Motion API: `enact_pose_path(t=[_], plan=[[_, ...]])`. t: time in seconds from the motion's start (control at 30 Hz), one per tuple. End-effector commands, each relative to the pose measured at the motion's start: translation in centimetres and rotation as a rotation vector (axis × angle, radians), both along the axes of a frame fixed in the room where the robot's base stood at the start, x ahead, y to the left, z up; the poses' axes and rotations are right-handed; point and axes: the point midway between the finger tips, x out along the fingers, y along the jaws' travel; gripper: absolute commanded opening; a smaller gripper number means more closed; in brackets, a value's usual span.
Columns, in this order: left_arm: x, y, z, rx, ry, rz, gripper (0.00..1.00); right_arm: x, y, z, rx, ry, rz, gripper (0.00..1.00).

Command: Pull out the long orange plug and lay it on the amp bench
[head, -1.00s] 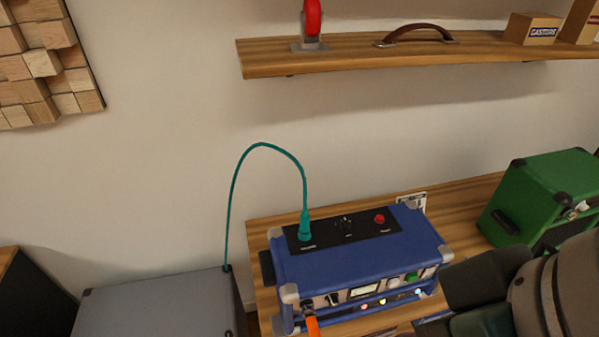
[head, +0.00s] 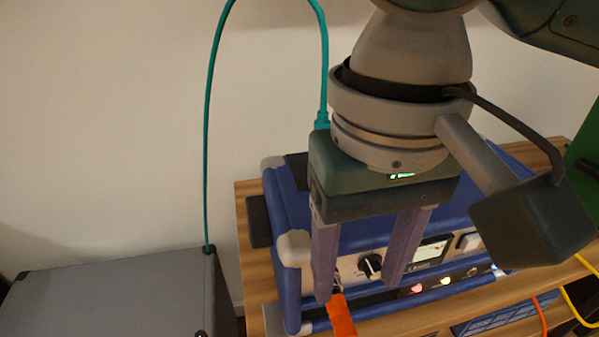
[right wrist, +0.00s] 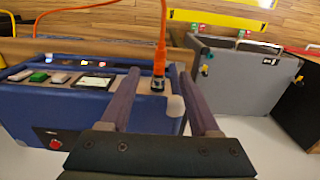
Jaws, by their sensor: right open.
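The orange plug (head: 340,315) is at the left end of the blue amp's (head: 350,236) front panel, its cable leading off toward the viewer. In the right wrist view the orange plug (right wrist: 160,62) ends in a dark tip at the panel. My right gripper (head: 357,290) comes down over the amp, open. In the right wrist view its fingertips (right wrist: 158,72) lie either side of the plug with visible gaps. The wooden amp bench (head: 254,287) carries the amp. My left gripper is not in view. The wrist hides much of the amp's top.
A teal cable (head: 208,130) loops from the amp's top to a grey box (head: 110,295) at the left. A black knob (head: 370,266) sits close by the right finger. Yellow (head: 577,305) and orange cables hang at the front right. A green box (head: 585,165) stands at the right.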

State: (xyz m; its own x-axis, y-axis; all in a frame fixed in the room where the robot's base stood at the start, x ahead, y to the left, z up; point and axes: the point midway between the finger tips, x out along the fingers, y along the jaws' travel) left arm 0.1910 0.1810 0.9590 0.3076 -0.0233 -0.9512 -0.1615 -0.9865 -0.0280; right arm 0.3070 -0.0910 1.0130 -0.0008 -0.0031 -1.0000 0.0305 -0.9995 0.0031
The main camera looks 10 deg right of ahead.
Motion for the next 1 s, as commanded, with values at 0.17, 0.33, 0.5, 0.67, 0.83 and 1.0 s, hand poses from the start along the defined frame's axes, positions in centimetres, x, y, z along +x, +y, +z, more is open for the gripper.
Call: enact_pose_path(t=[0.17, 0.33, 0.5, 0.67, 0.83, 1.0], plan=[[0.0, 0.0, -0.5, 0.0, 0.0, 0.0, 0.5, -0.1, 0.0, -2.7, -0.001, 0.002, 0.001, 0.62], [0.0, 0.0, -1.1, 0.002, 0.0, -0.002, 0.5, -0.1, 0.0, -5.9, 0.0, 0.001, 0.002, 0.62], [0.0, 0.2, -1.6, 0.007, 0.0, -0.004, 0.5, -0.1, 0.0, -8.2, 0.0, 0.0, 0.003, 0.62], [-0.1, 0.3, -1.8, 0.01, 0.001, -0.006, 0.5, 0.0, 0.0, -9.2, 0.001, -0.001, 0.004, 0.62], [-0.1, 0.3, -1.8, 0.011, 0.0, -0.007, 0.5, 0.0, 0.0, -9.3, 0.002, -0.002, 0.004, 0.62], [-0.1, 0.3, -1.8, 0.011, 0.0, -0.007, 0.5, 0.0, 0.0, -9.3, 0.002, -0.002, 0.004, 0.56]])
